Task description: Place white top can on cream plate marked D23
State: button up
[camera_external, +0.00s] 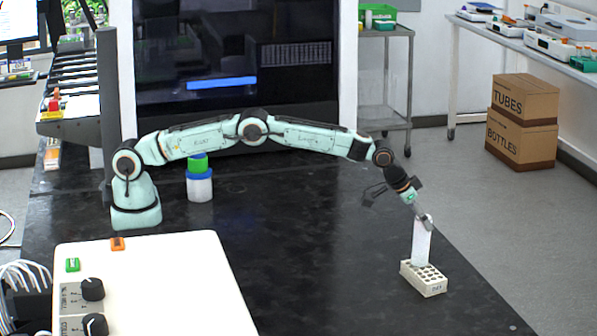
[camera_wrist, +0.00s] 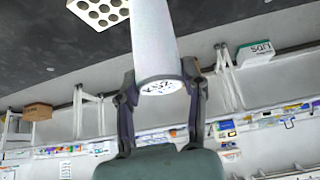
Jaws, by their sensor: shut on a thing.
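My gripper (camera_external: 424,220) is shut on a tall white can (camera_external: 421,244), holding it near its upper end. In the wrist view the can (camera_wrist: 156,42) sits between both fingers (camera_wrist: 158,85), its white printed top facing the camera and its far end out of frame. The cream plate (camera_external: 428,286) with rows of round holes lies on the black bench, its front mark too small to read surely. In the external view the can's lower end overlaps the plate; I cannot tell whether they touch. In the wrist view the plate (camera_wrist: 121,17) shows left of the can.
A can with blue and green parts (camera_external: 199,185) stands on the bench near my base. A cream control box (camera_external: 170,285) with black knobs is at the front left. The black bench (camera_external: 310,240) is clear between them and the plate.

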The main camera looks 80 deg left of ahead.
jog(key=o, duration=1.2)
jog(key=shift+f, duration=0.15)
jog(key=shift+o, duration=0.2)
